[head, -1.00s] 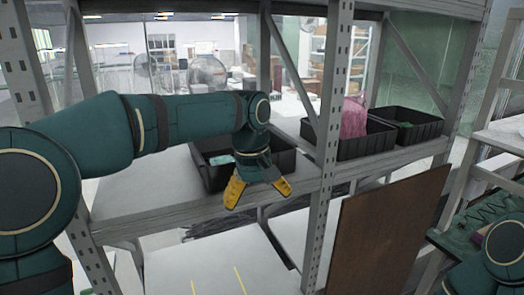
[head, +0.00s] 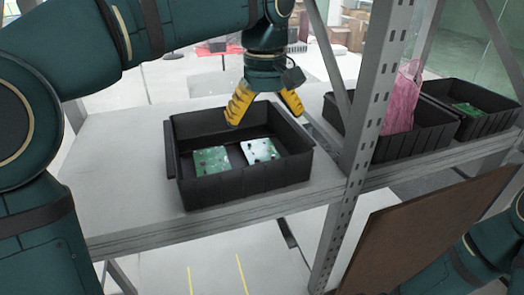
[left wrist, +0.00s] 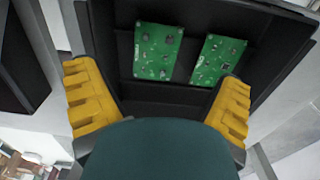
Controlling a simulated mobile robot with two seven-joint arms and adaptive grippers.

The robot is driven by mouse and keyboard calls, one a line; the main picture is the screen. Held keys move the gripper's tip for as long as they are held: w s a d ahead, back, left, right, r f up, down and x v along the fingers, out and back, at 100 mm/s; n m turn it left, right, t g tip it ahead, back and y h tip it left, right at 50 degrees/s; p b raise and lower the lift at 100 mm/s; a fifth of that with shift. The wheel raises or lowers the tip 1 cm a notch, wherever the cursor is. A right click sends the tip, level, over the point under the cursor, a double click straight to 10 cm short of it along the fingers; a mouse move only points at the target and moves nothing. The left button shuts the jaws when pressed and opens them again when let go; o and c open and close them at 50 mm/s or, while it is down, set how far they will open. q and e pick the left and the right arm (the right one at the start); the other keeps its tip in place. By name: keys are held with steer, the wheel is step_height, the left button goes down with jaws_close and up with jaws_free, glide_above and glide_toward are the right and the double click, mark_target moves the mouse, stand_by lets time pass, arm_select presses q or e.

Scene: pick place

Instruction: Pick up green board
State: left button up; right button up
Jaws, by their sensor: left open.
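Two green boards lie flat and side by side in a black bin (head: 245,183) on the shelf. The left board (head: 211,160) and the right board (head: 259,151) also show in the left wrist view, as one board (left wrist: 158,52) and another (left wrist: 218,60). My left gripper (head: 266,112) has yellow fingers spread apart and empty. It is over the back part of the bin, above and behind the boards. In the left wrist view its fingers (left wrist: 158,85) stand apart with the boards beyond them. My right gripper is not visible; only part of the arm shows at lower right.
A grey upright post (head: 372,120) stands just right of the bin. Beyond it are a black bin (head: 425,143) with a pink bag (head: 404,98) and another bin (head: 490,125) holding a green board (head: 468,108). The shelf (head: 115,180) is bare left of the near bin.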

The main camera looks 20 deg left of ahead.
arm_select(q)
glide_above(265, 159)
step_height(265, 159, down, 4)
steer(key=shift+f, duration=0.2)
steer(key=shift+s+f, duration=0.1)
steer(key=shift+f, duration=0.25)
step_height(265, 159, down, 5)
steer(key=shift+r+b, duration=0.2)
steer(key=shift+b, duration=0.35)
steer(key=shift+f, duration=0.4)
steer(key=c, duration=0.8)
